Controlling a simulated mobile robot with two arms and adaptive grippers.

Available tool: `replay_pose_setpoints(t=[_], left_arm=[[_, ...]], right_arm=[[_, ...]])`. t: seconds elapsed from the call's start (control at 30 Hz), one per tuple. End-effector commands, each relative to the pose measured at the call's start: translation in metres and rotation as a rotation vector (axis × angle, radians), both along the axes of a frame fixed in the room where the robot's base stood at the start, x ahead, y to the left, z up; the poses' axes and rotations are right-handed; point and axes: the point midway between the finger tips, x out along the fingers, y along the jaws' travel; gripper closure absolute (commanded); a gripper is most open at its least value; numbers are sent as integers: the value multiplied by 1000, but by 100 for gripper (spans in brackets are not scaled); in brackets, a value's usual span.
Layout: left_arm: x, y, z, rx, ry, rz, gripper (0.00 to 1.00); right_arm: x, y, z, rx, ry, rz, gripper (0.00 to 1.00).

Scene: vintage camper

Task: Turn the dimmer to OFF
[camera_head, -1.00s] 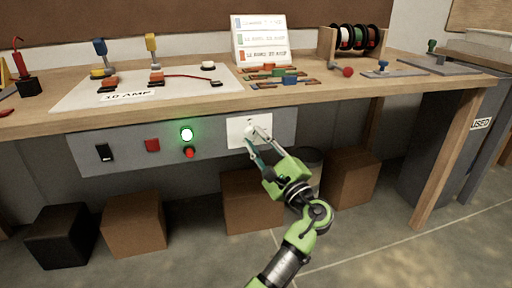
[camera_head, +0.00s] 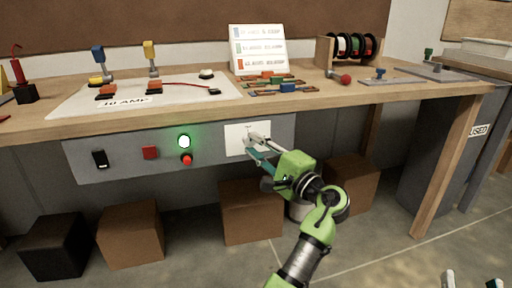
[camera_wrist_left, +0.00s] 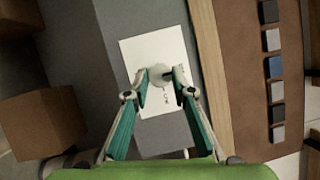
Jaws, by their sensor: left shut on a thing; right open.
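The dimmer is a round whitish knob (camera_wrist_left: 159,72) on a white plate (camera_head: 234,139) on the grey panel under the bench. Small dark marks show on the plate in the left wrist view. My left gripper (camera_head: 254,141) is shut on the knob, with one fingertip on each side of it in the left wrist view (camera_wrist_left: 160,79). In the head view the fingers hide most of the knob. I cannot read its setting. My right gripper (camera_head: 470,282) shows only as two separated fingertips at the bottom right edge, open and empty.
The panel also holds a black switch (camera_head: 100,159), a red square button (camera_head: 150,153), a lit green lamp (camera_head: 185,142) and a red knob (camera_head: 187,160). The wooden bench top (camera_head: 400,97) overhangs them. Brown boxes (camera_head: 250,212) stand on the floor below.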

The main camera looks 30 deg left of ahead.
Motion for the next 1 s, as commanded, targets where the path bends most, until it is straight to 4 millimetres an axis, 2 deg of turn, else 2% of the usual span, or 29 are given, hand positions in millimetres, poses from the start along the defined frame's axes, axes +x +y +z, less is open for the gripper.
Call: replay_pose_setpoints(t=[0.33, 0.37, 0.4, 0.77, 0.87, 1.0], left_arm=[[0, 0, -1, -5, -2, 0, 98], [0, 0, -1, -5, -2, 0, 69], [0, 0, -1, -5, -2, 0, 60], [0, 0, 1, -2, -3, 0, 60], [0, 0, 10, -3, -5, -1, 60], [0, 0, 36, -3, -8, -1, 60]], right_arm=[[0, 0, 0, 0, -1, 0, 59], [0, 0, 0, 0, -1, 0, 59], [0, 0, 0, 0, -1, 0, 59], [0, 1, 1, 1, -2, 1, 59], [0, 1, 0, 1, -2, 1, 59], [0, 0, 0, 1, -1, 1, 59]])
